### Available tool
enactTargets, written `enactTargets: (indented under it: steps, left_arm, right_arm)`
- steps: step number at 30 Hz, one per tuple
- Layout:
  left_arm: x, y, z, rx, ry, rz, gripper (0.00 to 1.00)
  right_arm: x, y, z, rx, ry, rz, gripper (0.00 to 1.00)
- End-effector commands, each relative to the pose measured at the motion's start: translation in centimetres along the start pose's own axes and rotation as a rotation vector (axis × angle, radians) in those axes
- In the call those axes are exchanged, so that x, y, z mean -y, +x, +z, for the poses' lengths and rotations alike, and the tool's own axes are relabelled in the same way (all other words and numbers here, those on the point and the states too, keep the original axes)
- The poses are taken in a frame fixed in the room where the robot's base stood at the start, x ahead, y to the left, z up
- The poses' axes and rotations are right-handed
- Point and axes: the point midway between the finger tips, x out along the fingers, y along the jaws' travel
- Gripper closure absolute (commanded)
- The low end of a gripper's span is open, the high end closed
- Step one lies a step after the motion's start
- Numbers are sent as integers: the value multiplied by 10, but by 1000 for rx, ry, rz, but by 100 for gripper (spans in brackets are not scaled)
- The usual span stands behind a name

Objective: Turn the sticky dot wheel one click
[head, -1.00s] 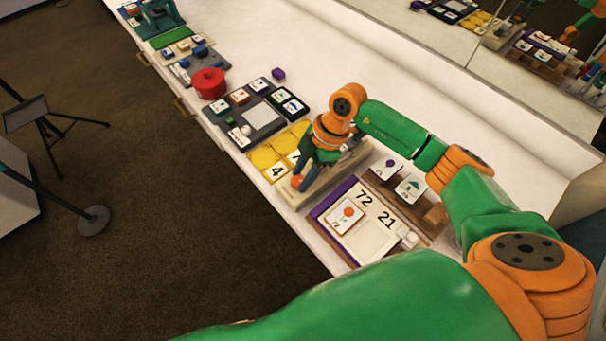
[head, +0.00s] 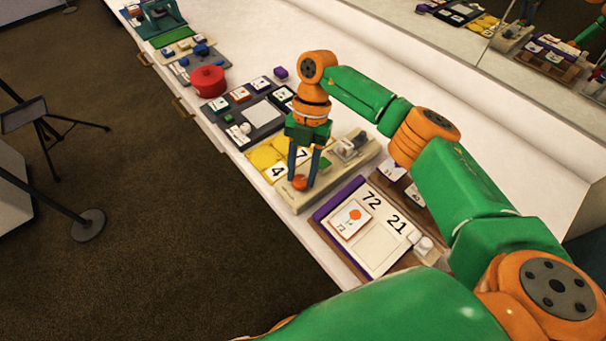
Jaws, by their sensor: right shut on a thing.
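The sticky dot wheel appears to be the small round orange piece (head: 299,184) at the front left end of a long beige device (head: 326,186) on the counter. My right gripper (head: 301,178) points straight down over it, with its blue fingers shut on the wheel from both sides. Small grey and clear parts (head: 352,146) sit at the far end of the device. A small green piece (head: 325,164) shows just right of the fingers. Any dot markings on the wheel are too small to tell. My left gripper is not in view.
A purple-edged board (head: 372,254) with cards and the numbers 72 and 21 lies to the right. Yellow number tiles (head: 264,157) and a dark tray (head: 263,115) lie to the left, with a red pot (head: 208,80) beyond.

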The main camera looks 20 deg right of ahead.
Motion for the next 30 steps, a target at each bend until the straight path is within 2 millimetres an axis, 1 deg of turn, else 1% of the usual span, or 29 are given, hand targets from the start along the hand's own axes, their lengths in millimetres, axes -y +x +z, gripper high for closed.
enactTargets:
  steps: [1, 3, 12, 18, 30]
  left_arm:
    - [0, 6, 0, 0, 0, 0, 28]
    - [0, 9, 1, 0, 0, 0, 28]
    - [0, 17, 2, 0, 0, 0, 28]
    - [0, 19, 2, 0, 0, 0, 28]
    - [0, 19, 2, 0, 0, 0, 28]
  right_arm:
    - [-1, 3, 1, 1, -27, -13, 100]
    - [-1, 3, 1, 0, -68, -29, 100]
    - [-2, 2, 0, -1, -185, -79, 100]
    - [-2, 1, 0, -1, -215, -91, 100]
    - [-2, 1, 0, -1, -221, -93, 100]
